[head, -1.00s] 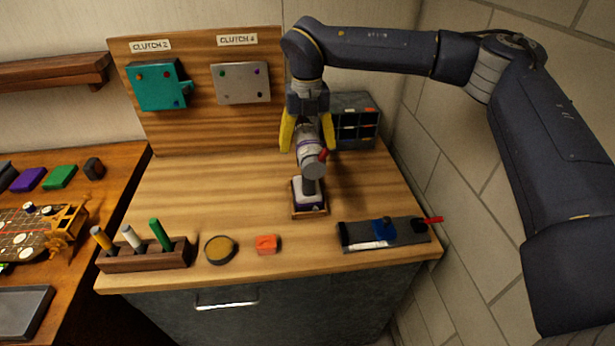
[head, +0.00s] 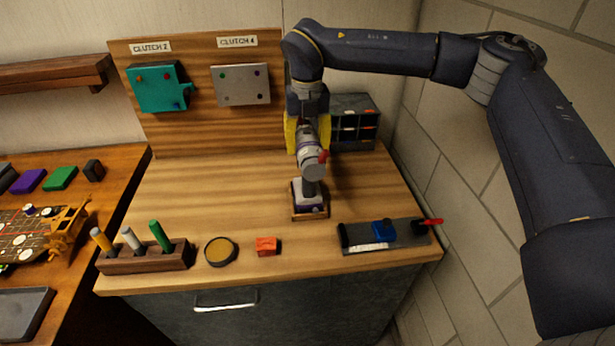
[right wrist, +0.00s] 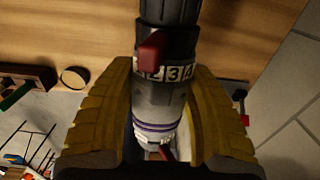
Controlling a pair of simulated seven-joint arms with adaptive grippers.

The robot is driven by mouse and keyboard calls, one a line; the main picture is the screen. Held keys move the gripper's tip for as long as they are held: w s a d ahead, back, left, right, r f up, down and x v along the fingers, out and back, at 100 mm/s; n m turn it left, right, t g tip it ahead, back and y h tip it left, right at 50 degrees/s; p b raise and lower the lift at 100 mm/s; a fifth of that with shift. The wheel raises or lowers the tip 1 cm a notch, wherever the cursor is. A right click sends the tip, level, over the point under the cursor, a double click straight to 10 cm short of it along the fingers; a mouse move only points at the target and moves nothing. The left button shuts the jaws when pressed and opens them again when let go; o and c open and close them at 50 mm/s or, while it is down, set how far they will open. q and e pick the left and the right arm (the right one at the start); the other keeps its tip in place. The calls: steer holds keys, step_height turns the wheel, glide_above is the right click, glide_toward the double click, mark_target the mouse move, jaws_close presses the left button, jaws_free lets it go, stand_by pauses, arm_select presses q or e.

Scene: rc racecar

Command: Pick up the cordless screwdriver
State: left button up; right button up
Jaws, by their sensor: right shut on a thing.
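The cordless screwdriver (head: 312,162) stands upright on a small wooden base (head: 310,214) near the middle of the bench, with a grey and purple body and a red part on its side. My right gripper (head: 307,135) comes from above and behind it, its yellow fingers shut on the screwdriver's body. In the right wrist view the screwdriver (right wrist: 158,105) lies between the two yellow fingers, and a numbered ring and red pointer show. The lower end of the screwdriver still meets the base. My left gripper is not in view.
A pen-like tool rack (head: 148,256), round tin (head: 221,251), orange block (head: 266,246) and grey tray (head: 384,236) line the bench front. A drawer organiser (head: 355,122) stands behind right. Clutch panels (head: 160,86) hang on the backboard. A brick wall is at right.

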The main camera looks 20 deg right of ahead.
step_height(320, 180, up, 25)
stand_by(1.8)
